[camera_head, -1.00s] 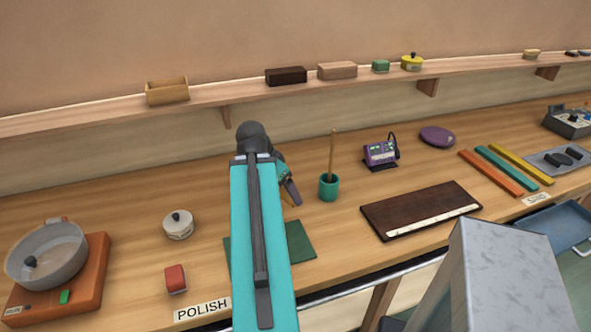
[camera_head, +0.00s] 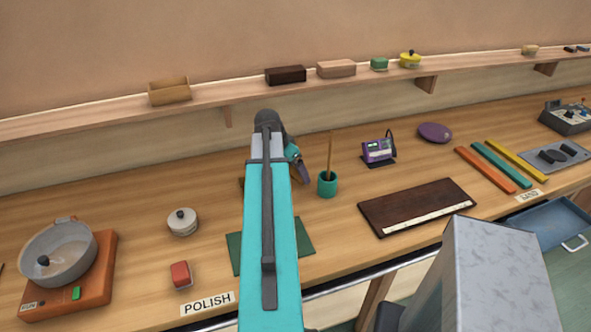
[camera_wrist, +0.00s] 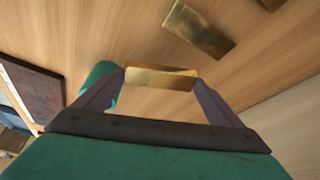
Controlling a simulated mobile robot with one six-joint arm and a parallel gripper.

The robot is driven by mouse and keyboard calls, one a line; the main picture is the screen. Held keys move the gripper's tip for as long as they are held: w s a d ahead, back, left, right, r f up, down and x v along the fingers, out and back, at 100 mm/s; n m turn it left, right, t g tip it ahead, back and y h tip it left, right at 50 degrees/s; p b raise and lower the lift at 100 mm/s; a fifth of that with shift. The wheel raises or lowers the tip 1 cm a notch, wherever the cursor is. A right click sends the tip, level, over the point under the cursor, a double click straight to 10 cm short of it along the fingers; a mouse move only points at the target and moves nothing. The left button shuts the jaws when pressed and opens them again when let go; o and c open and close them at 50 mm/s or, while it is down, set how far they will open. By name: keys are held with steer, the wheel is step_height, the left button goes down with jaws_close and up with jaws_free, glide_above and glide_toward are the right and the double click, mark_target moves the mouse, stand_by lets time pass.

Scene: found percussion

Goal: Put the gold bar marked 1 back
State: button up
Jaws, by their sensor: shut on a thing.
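My gripper (camera_wrist: 160,80) is shut on a gold bar (camera_wrist: 158,77), which lies crosswise between the fingertips in the wrist view. No number can be read on it. A second gold bar (camera_wrist: 199,31) lies on the bench beyond, and part of a third (camera_wrist: 270,4) shows at the top edge. In the head view my gripper (camera_head: 303,171) is behind the teal arm, left of the green cup, and the held bar cannot be made out. A dark board with a pale marked strip (camera_head: 418,208) lies to the right, with no bars on it.
The teal-green cup (camera_head: 327,185) with a stick stands close beside my gripper. A purple meter (camera_head: 379,150) stands behind the board. A green mat (camera_head: 304,236) lies partly under my arm. A lidded pot (camera_head: 183,222) and red block (camera_head: 181,274) are left. Bench between cup and board is clear.

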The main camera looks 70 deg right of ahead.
mark_target(294, 169)
steer(key=shift+w+d+f+p, duration=0.1)
steer(key=shift+d+p, duration=0.3)
steer(key=shift+d, duration=1.1)
steer(key=shift+f, duration=0.1)
steer(key=shift+f+p, duration=0.95)
steer(key=shift+f, duration=0.7)
steer(key=shift+f, duration=0.15)
steer(key=o, duration=1.5)
steer(key=shift+o, duration=0.2)
steer(key=shift+r, duration=0.2)
steer(key=b+v, duration=0.4)
steer(key=v, duration=0.8)
steer(key=shift+a, duration=0.15)
